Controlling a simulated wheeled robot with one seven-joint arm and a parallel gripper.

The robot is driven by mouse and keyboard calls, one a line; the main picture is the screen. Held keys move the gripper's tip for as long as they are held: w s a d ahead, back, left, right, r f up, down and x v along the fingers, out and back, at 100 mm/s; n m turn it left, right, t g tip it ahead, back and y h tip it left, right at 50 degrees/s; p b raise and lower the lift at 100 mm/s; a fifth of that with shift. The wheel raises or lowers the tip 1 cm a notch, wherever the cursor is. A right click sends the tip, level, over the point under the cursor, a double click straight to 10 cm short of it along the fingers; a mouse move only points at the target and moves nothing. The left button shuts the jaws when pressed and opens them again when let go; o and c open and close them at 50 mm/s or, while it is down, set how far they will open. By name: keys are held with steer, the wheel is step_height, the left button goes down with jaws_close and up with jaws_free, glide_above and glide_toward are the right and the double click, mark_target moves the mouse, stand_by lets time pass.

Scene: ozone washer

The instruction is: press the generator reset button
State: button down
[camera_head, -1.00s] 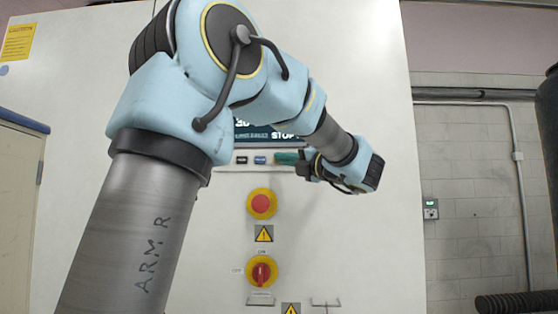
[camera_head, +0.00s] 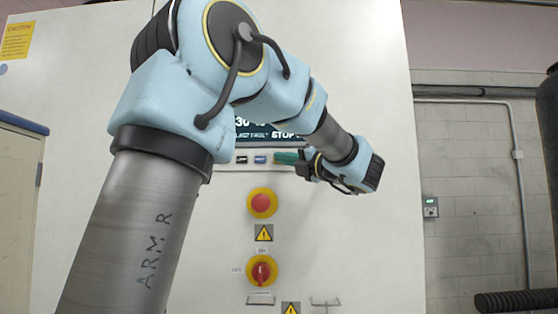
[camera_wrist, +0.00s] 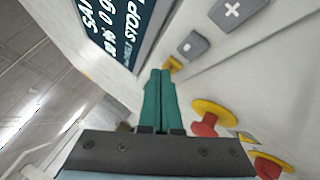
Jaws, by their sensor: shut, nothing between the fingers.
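A row of small buttons sits under the display on the white cabinet. I cannot read which one is the generator reset. My gripper (camera_head: 279,158) has green fingers, shut together and empty, at the right end of this row. In the wrist view the fingertips (camera_wrist: 160,73) point at the panel just below the display; I cannot tell whether they touch.
The dark display (camera_head: 270,130) is just above, partly covered by my arm. A red emergency button (camera_head: 262,203) on yellow and a red rotary switch (camera_head: 262,271) are below. Small brackets (camera_head: 326,301) stick out lower down.

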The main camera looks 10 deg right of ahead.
steer(key=shift+s+a, duration=0.1)
steer(key=shift+s, duration=0.45)
steer(key=s, duration=0.2)
steer(key=s+a, duration=0.1)
steer(key=s, duration=0.2)
stand_by(0.9)
